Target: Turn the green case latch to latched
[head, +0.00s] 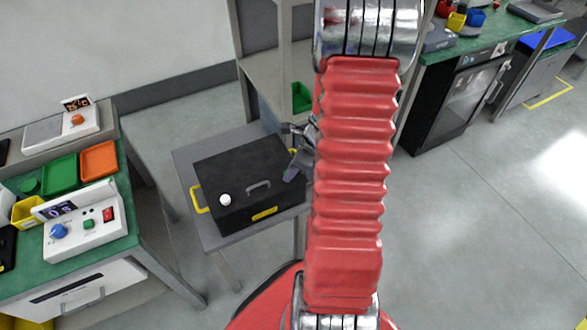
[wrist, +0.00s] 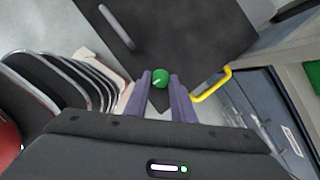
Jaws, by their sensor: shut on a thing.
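The black case (head: 245,170) sits flat on a small grey table, its lid down. It has a grey handle (head: 258,186) on top, and its dark lid (wrist: 185,35) fills the upper wrist view. The green latch (wrist: 161,75) is a round knob near a corner of the lid, with a short pale mark on it. My gripper (wrist: 160,82) is shut on this latch, one finger on each side. In the head view my gripper (head: 296,163) is at the case's right edge and the latch is hidden. I cannot tell whether the pale mark shows latched.
A white knob (head: 225,200) and a yellow side handle (head: 199,199) are on the case. The small table (head: 183,160) has a narrow bare rim. A green bench (head: 148,232) with control boxes stands left. A grey rack upright (head: 286,60) stands behind. Open floor (head: 470,220) lies right.

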